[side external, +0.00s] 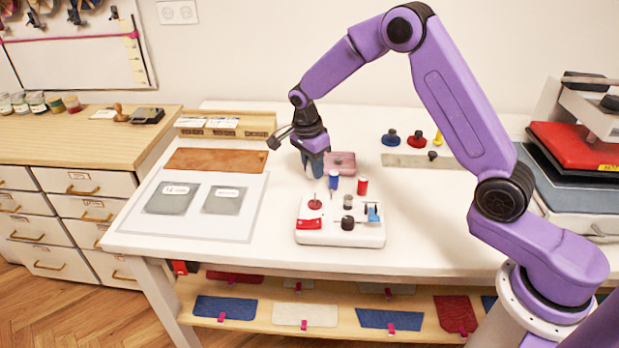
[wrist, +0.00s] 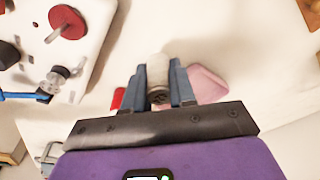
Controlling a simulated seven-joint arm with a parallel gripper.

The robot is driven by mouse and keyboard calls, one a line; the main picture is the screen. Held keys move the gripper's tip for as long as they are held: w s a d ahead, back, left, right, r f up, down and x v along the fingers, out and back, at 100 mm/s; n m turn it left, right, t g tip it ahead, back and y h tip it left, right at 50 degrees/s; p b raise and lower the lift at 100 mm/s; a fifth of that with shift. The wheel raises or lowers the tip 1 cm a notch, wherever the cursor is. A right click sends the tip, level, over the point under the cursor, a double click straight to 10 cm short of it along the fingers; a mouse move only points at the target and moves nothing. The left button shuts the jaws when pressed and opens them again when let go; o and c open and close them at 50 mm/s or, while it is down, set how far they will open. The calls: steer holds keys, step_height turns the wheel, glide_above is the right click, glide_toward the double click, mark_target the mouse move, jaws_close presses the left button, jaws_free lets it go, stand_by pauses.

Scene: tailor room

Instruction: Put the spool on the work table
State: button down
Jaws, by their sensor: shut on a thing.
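My gripper (side external: 313,168) is above the white work table (side external: 420,230), left of the pink block (side external: 343,158). In the wrist view, my gripper (wrist: 160,88) is shut on a pale, whitish-grey spool (wrist: 157,72) with a dark end, upright between the two blue-grey fingers. In the side view the fingers hide the held spool, and I cannot tell whether it touches the table.
A white winder device (side external: 341,232) with a red disc sits in front of my gripper. A brown mat (side external: 217,160) and a sheet with grey patches (side external: 172,198) lie left. Blue, red and yellow spools (side external: 390,138) stand at the back right. The table's right front is clear.

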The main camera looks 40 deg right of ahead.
mark_target(310, 189)
steer(key=shift+w+f, duration=0.65)
steer(key=shift+f, duration=1.6)
steer(key=shift+f, duration=0.1)
steer(key=c, duration=0.9)
jaws_free()
